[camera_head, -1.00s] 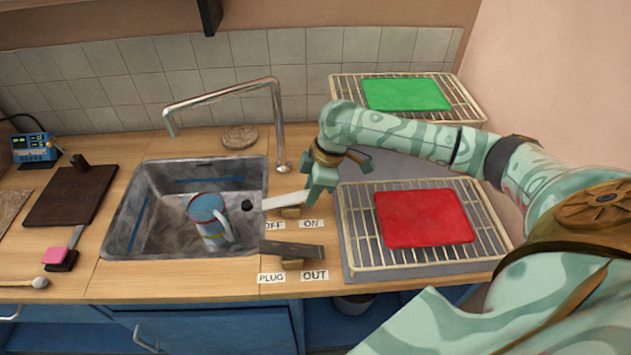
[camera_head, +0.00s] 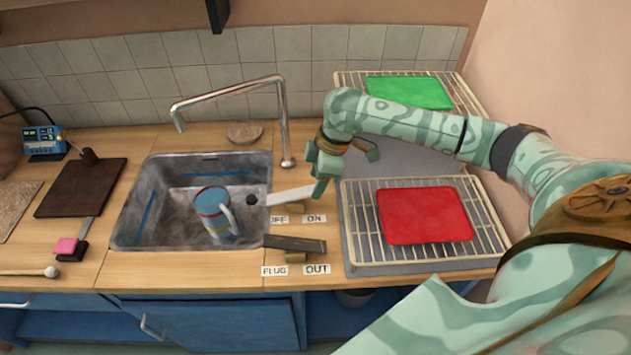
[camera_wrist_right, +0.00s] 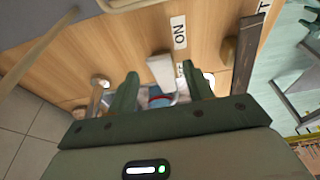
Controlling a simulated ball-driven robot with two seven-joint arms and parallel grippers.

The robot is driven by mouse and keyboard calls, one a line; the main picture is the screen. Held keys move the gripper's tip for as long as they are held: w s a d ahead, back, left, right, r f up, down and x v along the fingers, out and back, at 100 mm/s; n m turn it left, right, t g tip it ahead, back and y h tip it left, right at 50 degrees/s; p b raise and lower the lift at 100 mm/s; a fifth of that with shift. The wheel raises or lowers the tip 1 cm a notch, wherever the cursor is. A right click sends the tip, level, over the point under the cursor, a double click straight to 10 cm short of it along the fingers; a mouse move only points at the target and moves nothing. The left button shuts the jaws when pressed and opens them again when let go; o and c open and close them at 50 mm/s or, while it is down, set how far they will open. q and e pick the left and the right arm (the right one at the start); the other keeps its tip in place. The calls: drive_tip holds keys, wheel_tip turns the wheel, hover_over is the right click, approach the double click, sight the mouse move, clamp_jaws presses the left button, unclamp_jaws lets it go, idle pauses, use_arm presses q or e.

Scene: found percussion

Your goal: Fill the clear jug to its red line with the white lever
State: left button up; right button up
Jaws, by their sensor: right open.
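The jug (camera_head: 218,222) stands in the sink, bluish at the top, with a pale handle on its right and a hint of red on its upper part. Its water level cannot be made out. The white lever (camera_head: 290,195) lies at the sink's right edge, by the OFF and ON labels. My right gripper (camera_head: 318,188) is at the lever's right end. In the right wrist view my right gripper (camera_wrist_right: 162,88) is open, with the white lever (camera_wrist_right: 160,70) seen between its fingers; contact cannot be told. The jug (camera_wrist_right: 157,101) is partly hidden there. My left gripper is out of view.
The tap (camera_head: 284,125) arches over the sink (camera_head: 130,215); no stream shows from its spout. A dark lever (camera_head: 295,243) by the PLUG and OUT labels sits nearer the front. A rack with a red mat (camera_head: 425,215) is at right, a green mat (camera_head: 410,92) behind.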

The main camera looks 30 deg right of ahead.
drive_tip(key=p+v, duration=0.4)
drive_tip(key=v, duration=1)
drive_tip(key=shift+s+f, duration=0.1)
